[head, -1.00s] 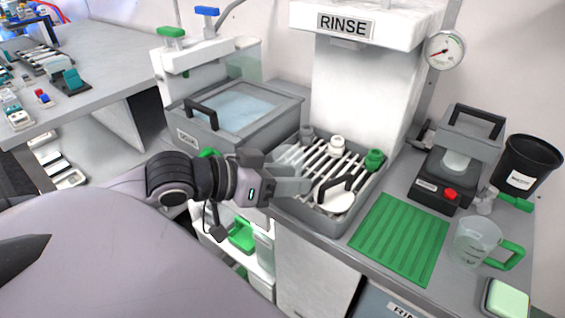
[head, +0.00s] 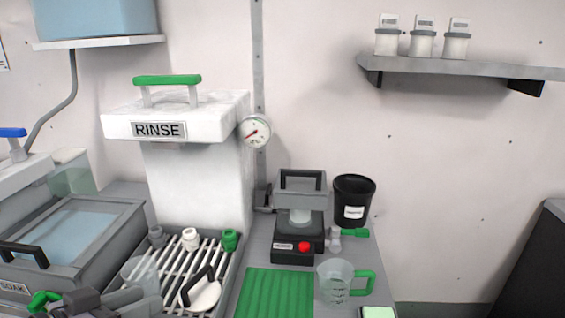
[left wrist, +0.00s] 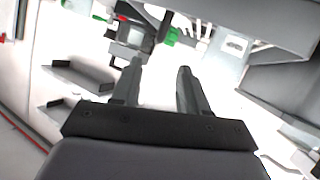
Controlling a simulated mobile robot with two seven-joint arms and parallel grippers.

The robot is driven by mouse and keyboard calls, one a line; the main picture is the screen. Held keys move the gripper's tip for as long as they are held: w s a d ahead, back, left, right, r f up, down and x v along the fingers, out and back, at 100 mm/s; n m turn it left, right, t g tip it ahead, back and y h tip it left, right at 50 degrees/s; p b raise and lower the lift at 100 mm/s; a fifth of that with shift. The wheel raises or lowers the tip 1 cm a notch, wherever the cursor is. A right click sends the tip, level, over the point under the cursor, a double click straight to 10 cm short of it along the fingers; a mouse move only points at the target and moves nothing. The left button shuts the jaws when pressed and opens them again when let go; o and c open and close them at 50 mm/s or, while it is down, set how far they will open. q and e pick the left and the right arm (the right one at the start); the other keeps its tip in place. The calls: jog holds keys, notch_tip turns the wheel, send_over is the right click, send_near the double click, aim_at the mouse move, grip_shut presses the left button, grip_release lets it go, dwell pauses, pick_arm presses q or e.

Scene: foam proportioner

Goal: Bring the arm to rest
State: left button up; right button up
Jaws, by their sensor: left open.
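My left gripper (head: 112,299) is at the bottom left of the head view, in front of the rinse rack (head: 232,262); its arm is mostly cut off by the frame. In the left wrist view, my left gripper (left wrist: 160,68) has its two fingers apart with nothing between them. It looks past a white surface with grey ledges and a green part near the top. A clear cup (head: 143,277) stands on the rack just behind the gripper in the head view; I cannot tell whether they touch. My right gripper is not in view.
The soak basin (head: 135,213) is left of the rack. A green mat (head: 275,293), a measuring jug (head: 333,282), a press-like device with a red button (head: 290,255) and a black bin (head: 353,200) stand to the right. A wall shelf (head: 450,68) holds several jars.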

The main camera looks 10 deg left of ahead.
pick_arm(q)
jog(key=s+d+f+g+y, duration=0.2)
jog(key=s+d+f+g, duration=0.15)
jog(key=s+f, duration=0.45)
jog(key=s+d+f+g+y, duration=0.25)
jog(key=s+f+g, duration=0.3)
jog(key=f, duration=0.45)
jog(key=w+d+f+t+h, duration=0.1)
jog(key=w+f+t, duration=0.4)
jog(key=f+t, duration=0.2)
jog(key=shift+w+d+f, duration=0.25)
jog(key=shift+d+f, duration=0.05)
jog(key=shift+f, duration=0.65)
